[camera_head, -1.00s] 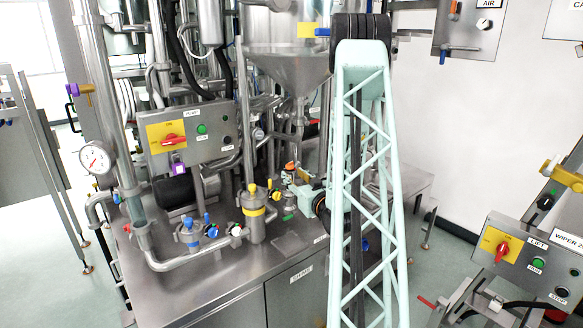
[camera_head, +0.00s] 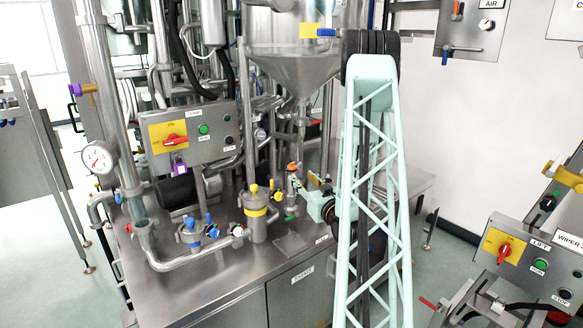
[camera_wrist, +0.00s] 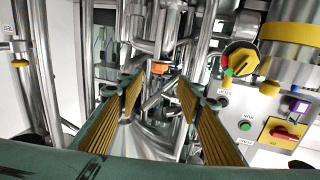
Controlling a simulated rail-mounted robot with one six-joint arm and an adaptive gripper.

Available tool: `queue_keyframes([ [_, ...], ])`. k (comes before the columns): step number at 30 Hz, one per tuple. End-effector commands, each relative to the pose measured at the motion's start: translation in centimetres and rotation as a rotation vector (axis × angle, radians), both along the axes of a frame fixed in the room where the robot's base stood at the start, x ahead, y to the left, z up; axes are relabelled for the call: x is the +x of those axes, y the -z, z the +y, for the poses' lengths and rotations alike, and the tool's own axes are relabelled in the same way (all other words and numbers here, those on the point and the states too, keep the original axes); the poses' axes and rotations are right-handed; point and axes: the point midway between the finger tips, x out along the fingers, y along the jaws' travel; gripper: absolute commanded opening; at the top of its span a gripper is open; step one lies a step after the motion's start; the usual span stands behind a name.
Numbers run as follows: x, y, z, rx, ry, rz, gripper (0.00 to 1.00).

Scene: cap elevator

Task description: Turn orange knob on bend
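The orange knob (camera_head: 292,167) sits on upright pipework below the steel hopper, just left of my gripper (camera_head: 306,183) in the head view. In the wrist view the orange knob (camera_wrist: 161,68) shows ahead, in the gap between the far ends of my two yellow-padded fingers. My gripper (camera_wrist: 161,82) is open, with nothing between the pads. A gap separates the fingers from the knob in the head view. The bend that carries the knob is small and partly hidden among other pipes.
A yellow-banded filter housing (camera_head: 255,215) and blue-handled valves (camera_head: 190,232) stand left on the steel bench. A control box (camera_head: 192,134) with a red switch is behind them. The hopper (camera_head: 292,60) hangs above. Another switch box (camera_head: 525,262) is at the lower right.

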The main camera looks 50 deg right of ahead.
Motion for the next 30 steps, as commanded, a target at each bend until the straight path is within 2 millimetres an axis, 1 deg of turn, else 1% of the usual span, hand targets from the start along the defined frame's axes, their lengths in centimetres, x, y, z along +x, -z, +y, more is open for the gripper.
queue_keyframes([
  [5,1.3,0.0,-0.8,0.000,-0.001,0.000,0.33],
  [24,8.2,0.0,-5.2,0.000,-0.001,0.000,0.33],
  [30,9.9,0.0,-6.4,-0.001,0.000,0.001,0.33],
])
